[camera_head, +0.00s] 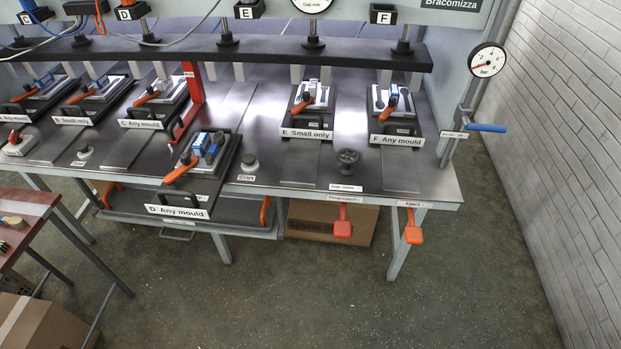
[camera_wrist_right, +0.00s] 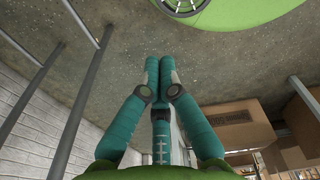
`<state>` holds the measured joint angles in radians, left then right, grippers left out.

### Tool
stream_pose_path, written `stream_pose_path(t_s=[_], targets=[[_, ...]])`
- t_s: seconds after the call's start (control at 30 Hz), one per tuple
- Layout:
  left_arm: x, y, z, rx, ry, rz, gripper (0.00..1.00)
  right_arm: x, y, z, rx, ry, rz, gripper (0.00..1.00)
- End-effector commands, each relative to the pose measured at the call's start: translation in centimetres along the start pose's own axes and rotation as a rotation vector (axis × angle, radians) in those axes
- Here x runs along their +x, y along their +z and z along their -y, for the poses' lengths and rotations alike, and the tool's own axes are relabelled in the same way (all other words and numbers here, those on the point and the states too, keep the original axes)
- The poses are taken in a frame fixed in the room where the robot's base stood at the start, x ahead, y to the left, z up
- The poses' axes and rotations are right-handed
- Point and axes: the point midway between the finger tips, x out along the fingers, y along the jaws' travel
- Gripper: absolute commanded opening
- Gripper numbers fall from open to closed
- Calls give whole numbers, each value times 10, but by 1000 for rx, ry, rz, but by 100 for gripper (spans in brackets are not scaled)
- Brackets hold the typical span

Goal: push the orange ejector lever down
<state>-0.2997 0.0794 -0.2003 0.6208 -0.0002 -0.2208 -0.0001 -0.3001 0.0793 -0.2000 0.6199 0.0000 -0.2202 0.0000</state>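The orange ejector lever (camera_head: 413,233) hangs at the front edge of the press table, near its right end in the head view. A small label that seems to read "Eject" sits above it. Its orange pad is at the lower end of a short orange arm. No gripper is near it in the head view. My right gripper (camera_wrist_right: 159,62) shows only in the right wrist view, with its teal fingers together and nothing visible between them. The lever does not show in that view. My left gripper is in neither view.
A red lever (camera_head: 342,229) hangs left of the orange one. A cardboard box (camera_head: 305,228) stands under the table (camera_head: 440,180). Mould station D (camera_head: 178,211) sticks out in front. A blue-handled valve (camera_head: 486,128) is at the right. The floor before the levers is clear.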

Motion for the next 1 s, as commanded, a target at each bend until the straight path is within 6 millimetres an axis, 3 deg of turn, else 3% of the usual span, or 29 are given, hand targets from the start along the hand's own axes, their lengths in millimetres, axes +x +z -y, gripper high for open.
stream_pose_path(t_s=[0.17, 0.27, 0.37, 0.53, 0.67, 0.8, 1.0], targets=[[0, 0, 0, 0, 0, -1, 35, 0, -4, -3, 0, 3, -7, 0], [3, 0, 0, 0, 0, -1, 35, 0, -24, -3, 10, 5, -47, 0], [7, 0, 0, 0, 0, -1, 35, -3, -65, -5, 29, 10, -130, 0], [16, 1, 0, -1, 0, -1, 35, -30, -165, -19, 79, 31, -342, 0], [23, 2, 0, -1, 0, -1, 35, -69, -238, -36, 120, 53, -514, 0], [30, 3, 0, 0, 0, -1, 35, -127, -305, -58, 159, 83, -700, 0], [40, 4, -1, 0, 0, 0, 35, -228, -372, -88, 208, 131, -955, 0]])
